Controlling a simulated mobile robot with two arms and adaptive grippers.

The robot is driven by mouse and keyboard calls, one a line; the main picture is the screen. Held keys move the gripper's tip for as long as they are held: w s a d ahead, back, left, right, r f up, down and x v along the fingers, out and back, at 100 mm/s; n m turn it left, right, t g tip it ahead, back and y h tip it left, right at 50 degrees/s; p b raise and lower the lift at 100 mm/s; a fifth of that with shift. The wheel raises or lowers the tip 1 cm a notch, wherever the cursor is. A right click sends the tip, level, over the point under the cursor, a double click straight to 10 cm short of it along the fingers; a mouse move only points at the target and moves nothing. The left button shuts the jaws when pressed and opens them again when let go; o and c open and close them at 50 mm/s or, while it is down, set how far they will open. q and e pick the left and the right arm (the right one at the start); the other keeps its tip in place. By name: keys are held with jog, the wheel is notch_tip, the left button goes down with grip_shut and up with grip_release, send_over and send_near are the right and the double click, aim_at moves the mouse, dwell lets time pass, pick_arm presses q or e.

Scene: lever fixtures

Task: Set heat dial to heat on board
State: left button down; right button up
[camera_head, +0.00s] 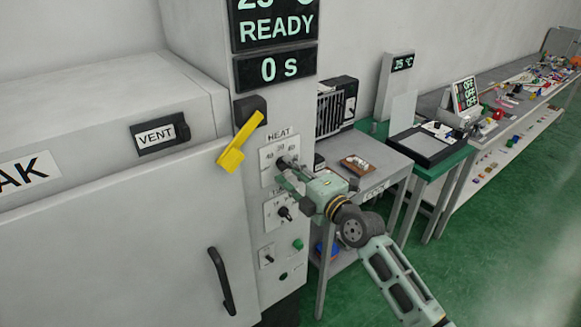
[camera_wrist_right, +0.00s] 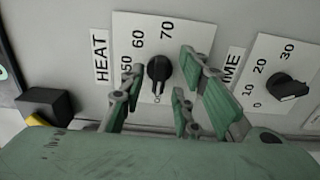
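The heat dial (camera_wrist_right: 159,70) is a black knob on a white scale plate (camera_wrist_right: 190,35) marked HEAT, with 50, 60 and 70 readable in the right wrist view. In the head view the HEAT plate (camera_head: 270,155) is on the front of the grey machine, and the dial is partly covered by the gripper. My right gripper (camera_head: 284,174) is in front of it. In the right wrist view the green fingers of the right gripper (camera_wrist_right: 161,78) are open, one on each side of the knob. Contact cannot be told. My left gripper is not in view.
A second dial marked TIME (camera_wrist_right: 288,88) is right beside the HEAT plate. A yellow lever (camera_head: 239,145) sticks out above and left of it. A green button (camera_head: 298,245) and door handle (camera_head: 221,281) are lower. The display (camera_head: 275,30) reads READY. Tables stand to the right.

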jog(key=shift+w+a, duration=0.3)
jog(key=shift+w, duration=0.05)
grip_shut()
